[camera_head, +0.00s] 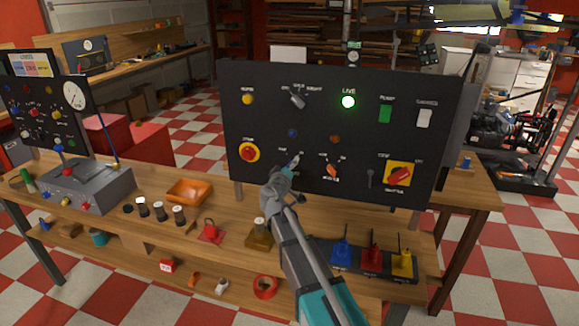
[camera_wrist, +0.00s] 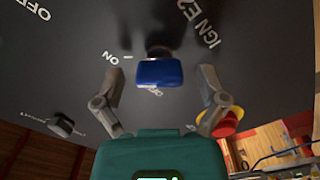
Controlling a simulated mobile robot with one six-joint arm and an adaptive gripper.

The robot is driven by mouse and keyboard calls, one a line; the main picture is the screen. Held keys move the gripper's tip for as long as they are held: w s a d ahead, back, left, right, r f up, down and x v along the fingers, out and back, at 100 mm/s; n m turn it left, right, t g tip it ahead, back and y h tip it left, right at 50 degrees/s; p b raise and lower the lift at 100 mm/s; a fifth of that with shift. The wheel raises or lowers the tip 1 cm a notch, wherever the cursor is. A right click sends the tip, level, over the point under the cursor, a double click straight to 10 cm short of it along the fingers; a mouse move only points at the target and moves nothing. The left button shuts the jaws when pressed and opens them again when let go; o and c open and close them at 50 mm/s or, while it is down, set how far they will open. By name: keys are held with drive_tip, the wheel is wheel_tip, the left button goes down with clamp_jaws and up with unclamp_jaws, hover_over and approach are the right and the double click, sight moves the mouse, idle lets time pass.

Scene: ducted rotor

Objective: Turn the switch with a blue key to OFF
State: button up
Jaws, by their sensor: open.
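The blue key (camera_wrist: 158,73) stands out from a dark panel (camera_head: 243,90), its wide blue head facing my wrist camera. An ON label lies to its left and an OFF label just below it in the wrist view, partly covered by the key. I cannot tell exactly which mark the key points to. My gripper (camera_wrist: 160,80) is open, with one finger on each side of the key and a gap to both. In the head view my gripper (camera_head: 289,166) is at the panel's lower middle and largely hides the key there.
The panel also bears a red stop button (camera_head: 249,153), an orange selector (camera_head: 332,171), a red-and-yellow rotary switch (camera_head: 398,175), a grey selector (camera_head: 297,100) and a lit green lamp (camera_head: 348,102). The wooden bench (camera_head: 225,205) below holds an orange tray (camera_head: 189,192) and several small parts.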

drive_tip(key=shift+w+d, duration=0.1)
drive_tip(key=shift+w, duration=0.05)
drive_tip(key=c, duration=1.2)
drive_tip(key=shift+o, duration=0.2)
drive_tip(key=shift+n, duration=0.4)
drive_tip(key=n, duration=0.6)
drive_tip(key=shift+n, duration=0.4)
drive_tip(key=n, duration=0.4)
drive_tip(key=shift+n, duration=2.2)
